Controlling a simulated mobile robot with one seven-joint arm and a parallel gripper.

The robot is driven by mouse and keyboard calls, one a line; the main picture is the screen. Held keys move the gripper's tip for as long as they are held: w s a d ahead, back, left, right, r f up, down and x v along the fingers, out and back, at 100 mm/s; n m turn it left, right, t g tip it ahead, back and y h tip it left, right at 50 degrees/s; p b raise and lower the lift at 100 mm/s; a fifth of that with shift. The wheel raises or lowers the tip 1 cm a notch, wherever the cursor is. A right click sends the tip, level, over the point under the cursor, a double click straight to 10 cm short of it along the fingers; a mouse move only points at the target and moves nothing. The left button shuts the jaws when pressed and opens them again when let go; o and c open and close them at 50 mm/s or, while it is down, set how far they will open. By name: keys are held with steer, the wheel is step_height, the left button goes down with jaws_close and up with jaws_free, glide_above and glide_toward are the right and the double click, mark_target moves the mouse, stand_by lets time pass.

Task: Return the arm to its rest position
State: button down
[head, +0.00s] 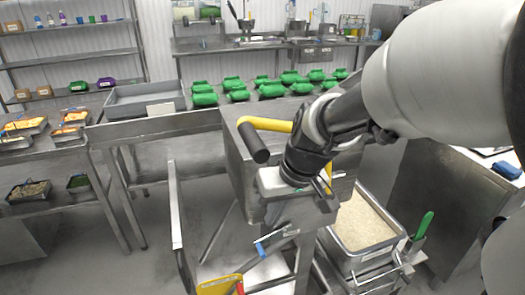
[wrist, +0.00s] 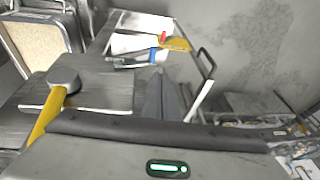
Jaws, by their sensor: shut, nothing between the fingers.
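My gripper (head: 272,212) hangs at the end of my arm in the middle of the head view, over the steel cart. In the wrist view my gripper's fingers (wrist: 165,88) are together with nothing between them. The arm reaches in from the right, bent down at the wrist. The fingertips are small and partly hidden in the head view.
A yellow handle with a dark end (head: 257,143) is close by my gripper. A rice bin (head: 362,222) stands at right, with a green-handled tool (head: 424,226). Green bags (head: 238,91) line the back counter.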

steer(key=shift+r, duration=0.1)
steer(key=s+d+r+m+t+h+p, duration=0.1)
steer(key=s+d+r+m+t+p, duration=0.15)
steer(key=d+r, duration=0.45)
steer(key=s+d+r+m+t+h+p, duration=0.1)
steer(key=s+d+r+m+p, duration=0.2)
steer(key=r, duration=0.8)
steer(key=s+f+n+p, duration=0.1)
steer(key=s+n+p, duration=0.1)
steer(key=s, duration=0.4)
steer(key=shift+s+a+g+h, duration=0.25)
steer(key=shift+s+g+h, duration=0.05)
steer(key=shift+g, duration=0.05)
